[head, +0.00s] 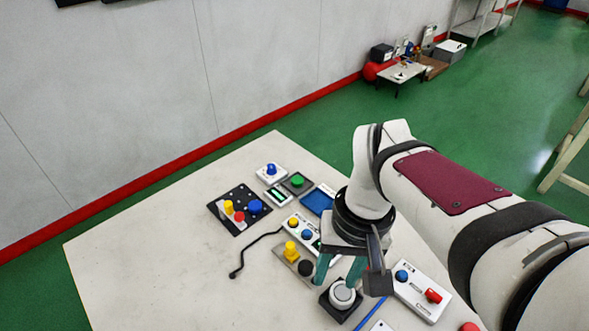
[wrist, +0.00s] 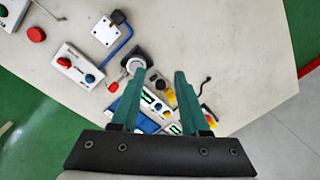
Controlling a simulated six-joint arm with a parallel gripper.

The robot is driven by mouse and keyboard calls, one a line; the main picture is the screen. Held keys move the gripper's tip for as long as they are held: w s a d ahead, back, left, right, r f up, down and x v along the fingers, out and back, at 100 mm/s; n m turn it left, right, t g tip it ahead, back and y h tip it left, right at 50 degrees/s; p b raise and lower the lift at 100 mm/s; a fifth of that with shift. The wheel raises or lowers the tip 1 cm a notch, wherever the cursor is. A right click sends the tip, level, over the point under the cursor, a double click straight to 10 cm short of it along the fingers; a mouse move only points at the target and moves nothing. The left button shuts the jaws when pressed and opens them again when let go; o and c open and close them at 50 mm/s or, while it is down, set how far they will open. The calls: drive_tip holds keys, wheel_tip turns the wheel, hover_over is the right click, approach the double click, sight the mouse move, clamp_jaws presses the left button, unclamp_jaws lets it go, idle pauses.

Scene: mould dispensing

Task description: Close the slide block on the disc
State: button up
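A round white disc (head: 342,294) sits on a square black base (head: 343,311) near the table's front. It also shows in the wrist view (wrist: 134,63), near the tip of the left finger. I cannot clearly make out a separate slide block on it. My gripper (head: 336,283) points down just above and behind the disc in the head view. Its two teal fingers are spread apart, with nothing held between them in the wrist view (wrist: 158,74). I cannot tell whether a finger touches the disc.
A grey plate with a yellow knob (head: 291,252) and a black round part (head: 306,268) lies left of the fingers. A box with blue and red buttons (head: 422,291) stands to the right. A black board with coloured pegs (head: 240,209) lies farther back. The table's left side is clear.

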drive_tip(key=shift+o, duration=0.7)
drive_tip(key=w+a+n, duration=0.2)
drive_tip(key=w+n, duration=0.1)
drive_tip(key=w, duration=0.4)
drive_tip(key=shift+w+a+f, duration=0.2)
drive_tip(key=shift+w+f, duration=0.2)
drive_tip(key=shift+f, duration=0.05)
drive_tip(key=n+h, duration=0.1)
drive_tip(key=n, duration=0.5)
hover_over(290, 245)
wheel_tip(290, 245, down, 4)
drive_tip(key=f, duration=0.1)
wheel_tip(290, 245, down, 14)
drive_tip(key=shift+f, duration=0.8)
clamp_jaws()
